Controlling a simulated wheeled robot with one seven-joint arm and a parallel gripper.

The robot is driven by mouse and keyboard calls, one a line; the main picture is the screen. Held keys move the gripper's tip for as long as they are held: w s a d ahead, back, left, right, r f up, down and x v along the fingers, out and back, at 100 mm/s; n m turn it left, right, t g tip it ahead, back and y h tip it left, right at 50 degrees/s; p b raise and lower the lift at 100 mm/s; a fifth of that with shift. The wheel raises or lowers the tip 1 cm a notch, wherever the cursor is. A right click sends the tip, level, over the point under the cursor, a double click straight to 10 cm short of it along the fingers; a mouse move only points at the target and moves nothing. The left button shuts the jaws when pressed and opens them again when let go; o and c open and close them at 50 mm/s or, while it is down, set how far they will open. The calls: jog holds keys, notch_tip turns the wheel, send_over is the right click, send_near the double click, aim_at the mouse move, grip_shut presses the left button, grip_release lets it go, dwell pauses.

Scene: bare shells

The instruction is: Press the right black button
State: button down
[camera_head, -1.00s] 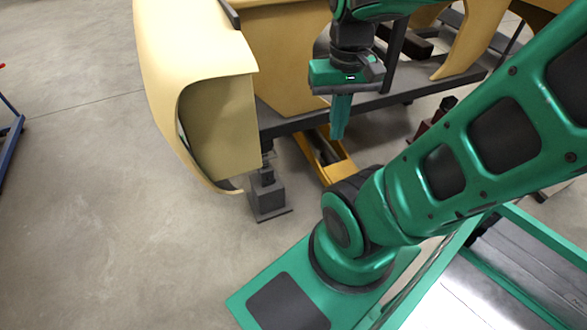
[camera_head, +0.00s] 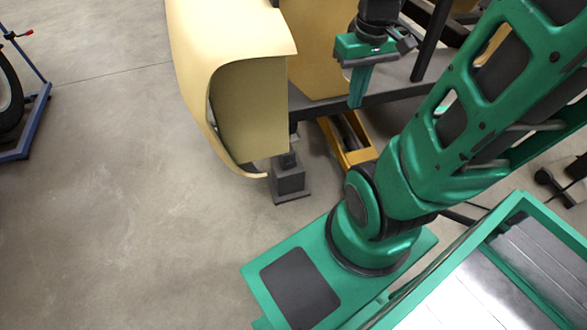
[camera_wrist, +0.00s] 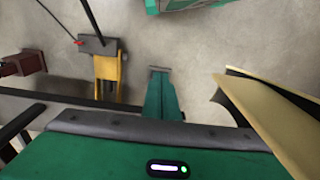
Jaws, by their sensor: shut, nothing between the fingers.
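No black button can be made out in either view. My gripper (camera_head: 358,100) is green, with its fingers together and pointing down, and nothing is between them. In the head view it hangs in front of the dark rail of a frame that carries tan body shells (camera_head: 232,40). In the wrist view the closed fingers (camera_wrist: 161,75) are over bare floor, with a tan panel (camera_wrist: 270,115) to their right.
A yellow floor jack (camera_head: 347,140) and a grey stand (camera_head: 290,182) are under the frame. The jack (camera_wrist: 107,75) also shows in the wrist view, beside a dark red block (camera_wrist: 22,63). A blue wheeled stand (camera_head: 38,110) is at far left.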

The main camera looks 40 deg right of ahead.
aim_at(290, 163)
jog(key=w+d+f+n+t+y, duration=0.1)
jog(key=w+d+f+n, duration=0.1)
jog(key=w+f+n, duration=0.4)
jog(key=w+d+f+n+t, duration=0.1)
jog(key=w+d+f, duration=0.1)
jog(key=w+f, duration=0.75)
jog(key=w+d+f+n+y, duration=0.15)
jog(key=w+f+n, duration=0.3)
jog(key=f, duration=0.45)
notch_tip(290, 163, down, 32)
jog(key=n+t, duration=0.4)
jog(key=n, duration=0.1)
jog(key=shift+s+a+r, duration=0.15)
jog(key=shift+s, duration=0.05)
jog(key=shift+w+a+f, duration=0.2)
jog(key=shift+w+f, duration=1.1)
jog(key=shift+w, duration=0.25)
jog(key=shift+w+a+f, duration=0.2)
jog(key=shift+w+f, duration=1.15)
jog(key=shift+w, duration=0.25)
jog(key=shift+w+a+f, duration=0.2)
jog(key=shift+w+f, duration=1.1)
jog(key=shift+w, duration=0.25)
